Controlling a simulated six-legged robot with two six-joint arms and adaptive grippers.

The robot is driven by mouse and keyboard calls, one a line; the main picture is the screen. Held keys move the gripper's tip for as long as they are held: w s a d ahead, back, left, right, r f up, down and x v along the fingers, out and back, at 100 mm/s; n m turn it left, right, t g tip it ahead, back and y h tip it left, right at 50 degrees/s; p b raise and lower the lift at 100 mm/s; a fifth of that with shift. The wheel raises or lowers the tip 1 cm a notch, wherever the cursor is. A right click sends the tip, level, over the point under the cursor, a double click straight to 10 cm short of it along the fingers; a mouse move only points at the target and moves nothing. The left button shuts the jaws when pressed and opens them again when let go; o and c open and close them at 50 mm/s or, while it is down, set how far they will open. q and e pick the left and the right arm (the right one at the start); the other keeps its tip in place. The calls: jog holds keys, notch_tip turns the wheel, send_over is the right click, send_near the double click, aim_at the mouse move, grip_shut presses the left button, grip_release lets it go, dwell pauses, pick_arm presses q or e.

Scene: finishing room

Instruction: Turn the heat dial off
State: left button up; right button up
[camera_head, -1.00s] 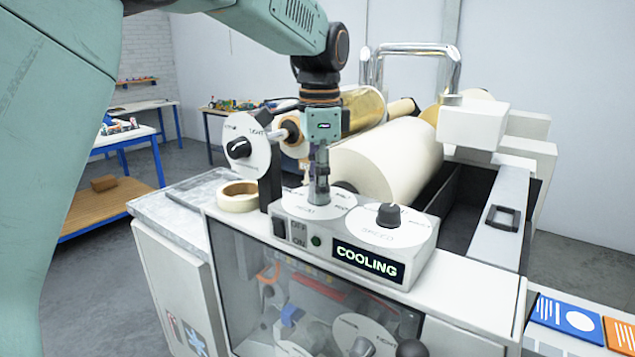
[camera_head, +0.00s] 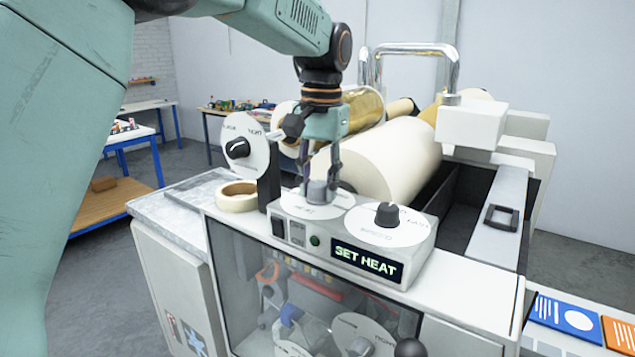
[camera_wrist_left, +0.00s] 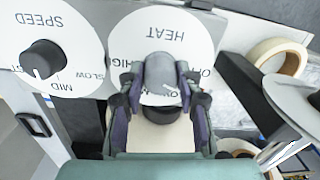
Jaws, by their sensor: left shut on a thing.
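The heat dial is a white disc (camera_head: 342,203) with a grey knob (camera_head: 318,192) on top of the control box. In the left wrist view its disc (camera_wrist_left: 195,45) reads HEAT upside down, and the grey knob (camera_wrist_left: 160,70) sits between the fingers. My left gripper (camera_head: 319,186) points straight down and is shut on the knob, one finger each side. The left wrist view also shows my left gripper (camera_wrist_left: 160,90) around the knob. The fingers hide part of the dial's lettering, and I cannot read its setting. The display (camera_head: 365,262) reads SET HEAT. My right gripper is not in view.
The speed dial (camera_head: 388,217) sits close to the right. An upright dial (camera_head: 243,147) and a tape roll (camera_head: 237,195) stand at left. A large cream roller (camera_head: 390,157) lies just behind. A metal handle (camera_head: 415,52) rises at the back.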

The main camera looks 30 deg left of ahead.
aim_at(321, 183)
pick_arm(q)
jog(key=shift+w+r+n, duration=0.1)
jog(key=shift+r+n, duration=0.05)
jog(key=shift+n, duration=1)
jog(key=shift+w+r+n, duration=0.1)
jog(key=shift+n, duration=1.05)
jog(key=o, duration=1.1)
jog(key=shift+f, duration=0.15)
jog(key=shift+o, duration=0.2)
jog(key=shift+s, duration=0.1)
notch_tip(321, 183, up, 12)
jog(key=shift+d, duration=0.15)
